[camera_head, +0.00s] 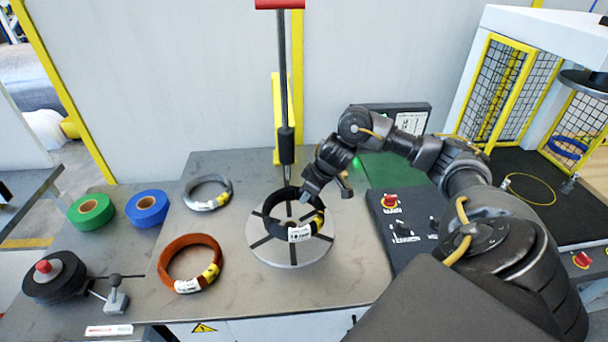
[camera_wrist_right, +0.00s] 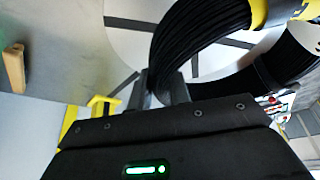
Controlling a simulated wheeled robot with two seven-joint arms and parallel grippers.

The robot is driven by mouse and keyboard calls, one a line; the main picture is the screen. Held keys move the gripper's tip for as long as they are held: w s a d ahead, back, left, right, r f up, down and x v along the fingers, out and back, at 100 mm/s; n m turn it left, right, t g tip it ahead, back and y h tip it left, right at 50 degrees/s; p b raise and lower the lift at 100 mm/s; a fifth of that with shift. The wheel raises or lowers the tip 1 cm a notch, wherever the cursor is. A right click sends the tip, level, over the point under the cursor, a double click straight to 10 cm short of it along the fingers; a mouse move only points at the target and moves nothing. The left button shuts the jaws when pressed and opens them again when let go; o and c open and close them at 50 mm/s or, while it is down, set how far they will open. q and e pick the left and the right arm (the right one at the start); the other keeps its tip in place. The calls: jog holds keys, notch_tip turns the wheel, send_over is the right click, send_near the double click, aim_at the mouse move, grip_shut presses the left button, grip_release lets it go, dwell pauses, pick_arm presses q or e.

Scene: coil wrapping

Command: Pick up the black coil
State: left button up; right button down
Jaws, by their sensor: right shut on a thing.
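The black coil (camera_head: 287,229) has a white label and a yellow band and is over the round grey turntable (camera_head: 270,252). My right gripper (camera_head: 311,196) reaches it from the right and is shut on the coil's rim. In the right wrist view the gripper (camera_wrist_right: 163,92) meets the rim of the black coil (camera_wrist_right: 200,40), which fills the upper part. I cannot tell whether the coil is lifted clear of the turntable. My left gripper is not in view.
An orange coil (camera_head: 163,265) and a grey coil (camera_head: 190,197) lie left of the turntable. Green (camera_head: 91,212) and blue (camera_head: 147,208) tape rolls are farther left. A vertical rod (camera_head: 283,80) stands behind the coil. A control panel (camera_head: 405,225) is at right.

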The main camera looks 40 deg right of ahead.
jog(key=s+a+r, duration=0.3)
jog(key=s+r, duration=0.4)
jog(key=s, duration=0.3)
jog(key=shift+s+a, duration=0.25)
jog(key=shift+s, duration=0.1)
jog(key=w+a+n+g+y, duration=0.1)
jog(key=w+a+n, duration=0.1)
jog(key=a, duration=0.7)
jog(key=w+a+r+n+y, duration=0.1)
jog(key=a+n, duration=0.4)
jog(key=a, duration=0.5)
jog(key=shift+w+g, duration=0.4)
jog(key=shift+w, duration=0.5)
jog(key=shift+s, duration=0.1)
